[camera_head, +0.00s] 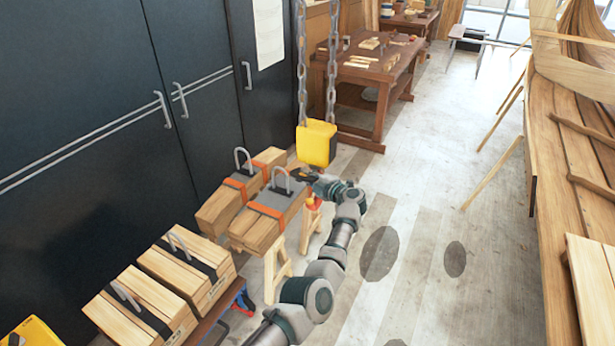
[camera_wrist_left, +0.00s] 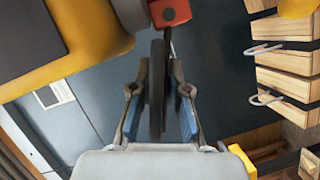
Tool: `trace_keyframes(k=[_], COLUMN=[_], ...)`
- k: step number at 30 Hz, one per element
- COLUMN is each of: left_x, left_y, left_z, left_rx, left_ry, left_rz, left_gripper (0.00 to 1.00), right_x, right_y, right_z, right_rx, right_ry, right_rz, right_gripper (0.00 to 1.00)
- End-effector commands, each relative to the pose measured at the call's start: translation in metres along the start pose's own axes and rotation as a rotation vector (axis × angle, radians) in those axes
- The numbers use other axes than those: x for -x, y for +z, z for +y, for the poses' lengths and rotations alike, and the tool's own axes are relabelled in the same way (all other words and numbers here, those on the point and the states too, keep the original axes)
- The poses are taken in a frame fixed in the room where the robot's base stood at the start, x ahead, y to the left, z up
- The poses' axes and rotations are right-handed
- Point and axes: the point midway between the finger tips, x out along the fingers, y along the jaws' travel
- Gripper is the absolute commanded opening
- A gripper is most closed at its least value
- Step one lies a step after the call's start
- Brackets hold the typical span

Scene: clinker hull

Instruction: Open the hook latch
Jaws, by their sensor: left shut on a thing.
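A yellow hoist block (camera_head: 316,143) hangs from chains, and it fills the upper left of the left wrist view (camera_wrist_left: 75,65). A red part (camera_wrist_left: 170,12) shows beside it at the top of that view. My left gripper (camera_head: 300,175) is just below the block in the head view. In the left wrist view its fingers (camera_wrist_left: 160,102) are shut on a dark flat piece (camera_wrist_left: 157,75) running up towards the block. I cannot tell whether this piece is the latch or another part of the hook. The hook's shape is mostly hidden. My right gripper is not in view.
Wooden blocks with metal shackles (camera_head: 262,222) stand close to my left gripper, on trestles (camera_head: 275,270). More strapped blocks (camera_head: 187,268) lie at the lower left. Dark cabinets (camera_head: 90,110) line the left, a workbench (camera_head: 372,75) stands behind, and a wooden hull (camera_head: 570,150) is at the right.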

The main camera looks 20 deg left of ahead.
Motion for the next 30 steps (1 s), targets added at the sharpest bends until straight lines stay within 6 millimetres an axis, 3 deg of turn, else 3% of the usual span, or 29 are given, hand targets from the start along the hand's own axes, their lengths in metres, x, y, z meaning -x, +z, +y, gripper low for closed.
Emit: trace_keyframes(k=[5, 6, 8, 20, 23, 28, 30], left_x=[-0.001, -0.001, -0.001, 0.007, 0.022, 0.064, 0.07], left_y=[-0.001, -0.001, -0.001, 0.001, 0.001, 0.001, -0.001], left_z=[0.001, 0.001, 0.001, -0.001, -0.001, -0.002, 0.0], left_rx=[0.002, 0.002, 0.002, 0.002, 0.002, 0.003, 0.002], left_ry=[0.001, 0.001, 0.001, 0.0, 0.0, -0.002, 0.004], left_rz=[0.003, 0.003, 0.003, 0.001, 0.0, -0.002, 0.007], left_gripper=[0.0, 0.22, 0.34, 0.34, 0.34, 0.34, 0.34], right_x=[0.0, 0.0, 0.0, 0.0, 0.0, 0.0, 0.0], right_y=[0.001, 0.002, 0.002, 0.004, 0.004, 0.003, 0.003], right_z=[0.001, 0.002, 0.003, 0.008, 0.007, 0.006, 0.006], right_rx=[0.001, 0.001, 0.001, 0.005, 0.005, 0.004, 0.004], right_ry=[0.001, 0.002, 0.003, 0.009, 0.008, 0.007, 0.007], right_rz=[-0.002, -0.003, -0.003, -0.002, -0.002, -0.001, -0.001], right_gripper=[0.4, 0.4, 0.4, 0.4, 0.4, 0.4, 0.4])
